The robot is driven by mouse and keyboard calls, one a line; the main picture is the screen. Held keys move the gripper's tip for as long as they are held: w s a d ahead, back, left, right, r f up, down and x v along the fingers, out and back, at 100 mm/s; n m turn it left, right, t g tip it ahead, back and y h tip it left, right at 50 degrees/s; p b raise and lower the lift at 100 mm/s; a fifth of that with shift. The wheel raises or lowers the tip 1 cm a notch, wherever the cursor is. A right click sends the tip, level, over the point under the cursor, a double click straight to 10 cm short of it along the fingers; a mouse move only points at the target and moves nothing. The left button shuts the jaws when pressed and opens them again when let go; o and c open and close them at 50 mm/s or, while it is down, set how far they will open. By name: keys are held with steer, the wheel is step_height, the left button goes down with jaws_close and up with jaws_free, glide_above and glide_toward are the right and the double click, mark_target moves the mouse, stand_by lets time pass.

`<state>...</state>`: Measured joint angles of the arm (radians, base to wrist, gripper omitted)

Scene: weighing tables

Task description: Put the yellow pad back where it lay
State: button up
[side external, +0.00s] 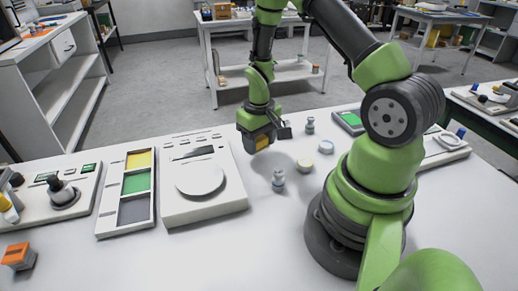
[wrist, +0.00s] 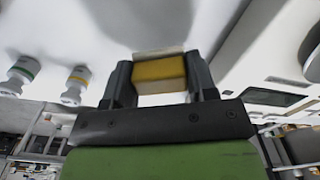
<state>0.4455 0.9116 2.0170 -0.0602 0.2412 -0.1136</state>
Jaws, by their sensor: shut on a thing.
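My gripper (side external: 267,138) is in the air above the table, right of and behind the white scale. It is shut on a yellow block with pale faces, which I take as the yellow pad (side external: 262,142). In the wrist view the yellow pad (wrist: 160,72) sits between the two dark fingers of my gripper (wrist: 160,80), apart from the table as far as I can tell. A white tray (side external: 103,213) with yellow, green and grey sections lies left of the scale. I cannot tell whether its yellow section is a pad or a coloured floor.
The white scale (side external: 205,205) has a round pan (side external: 200,178). Small metal weights stand at the front (side external: 278,181) and back (side external: 310,125). An orange block (side external: 18,256) sits at front left. The front middle table is clear.

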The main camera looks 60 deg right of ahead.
steer(key=shift+f, duration=1.3)
steer(key=shift+f, duration=0.15)
steer(key=o, duration=0.9)
